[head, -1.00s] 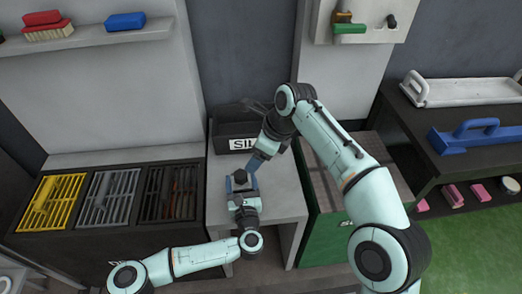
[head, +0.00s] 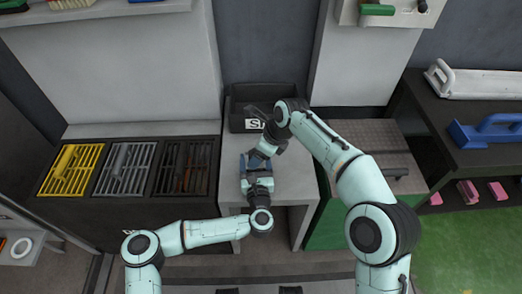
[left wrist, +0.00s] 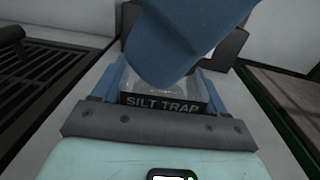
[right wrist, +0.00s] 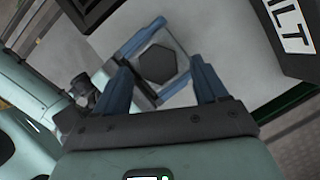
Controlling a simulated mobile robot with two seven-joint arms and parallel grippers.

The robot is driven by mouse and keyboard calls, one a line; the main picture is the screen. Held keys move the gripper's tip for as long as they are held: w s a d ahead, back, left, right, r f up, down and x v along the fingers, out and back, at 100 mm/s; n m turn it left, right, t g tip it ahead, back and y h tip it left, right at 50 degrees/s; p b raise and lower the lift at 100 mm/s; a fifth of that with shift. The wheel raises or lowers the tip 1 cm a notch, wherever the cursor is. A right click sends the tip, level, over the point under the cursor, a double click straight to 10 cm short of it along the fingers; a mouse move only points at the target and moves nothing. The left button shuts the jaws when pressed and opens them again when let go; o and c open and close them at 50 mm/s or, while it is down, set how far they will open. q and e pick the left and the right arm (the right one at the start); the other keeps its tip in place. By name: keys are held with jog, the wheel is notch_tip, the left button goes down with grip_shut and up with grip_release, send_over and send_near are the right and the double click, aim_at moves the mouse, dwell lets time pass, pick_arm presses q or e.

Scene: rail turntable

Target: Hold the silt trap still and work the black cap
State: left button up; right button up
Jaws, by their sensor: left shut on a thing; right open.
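The silt trap (left wrist: 160,103) is a small clear box with a dark label reading SILT TRAP, on the light bench. My left gripper (left wrist: 165,95) is shut on it, one blue finger along each side; it also shows in the head view (head: 257,163). The black cap (right wrist: 157,63) is hexagonal and sits on top of the trap in the right wrist view. My right gripper (right wrist: 168,80) is open above the trap, its blue fingers apart on either side of the cap. In the left wrist view a blue right finger hides the cap.
A dark bin with a white label (head: 240,108) stands at the back of the bench, close behind the trap. Yellow (head: 72,169), grey and dark grates lie to the left. A green cabinet (head: 335,222) with a textured top stands to the right.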

jog(key=c, duration=1.2)
jog(key=shift+w+n+g, duration=0.25)
jog(key=shift+n+g, duration=0.15)
jog(key=shift+n, duration=0.8)
jog(key=n, duration=0.1)
jog(key=n+g, duration=0.1)
jog(key=n, duration=0.1)
jog(key=shift+w+n+y, duration=0.2)
jog(key=shift+n+y, duration=0.1)
jog(key=o, duration=1.2)
jog(key=shift+d, duration=0.1)
jog(key=shift+o, duration=0.4)
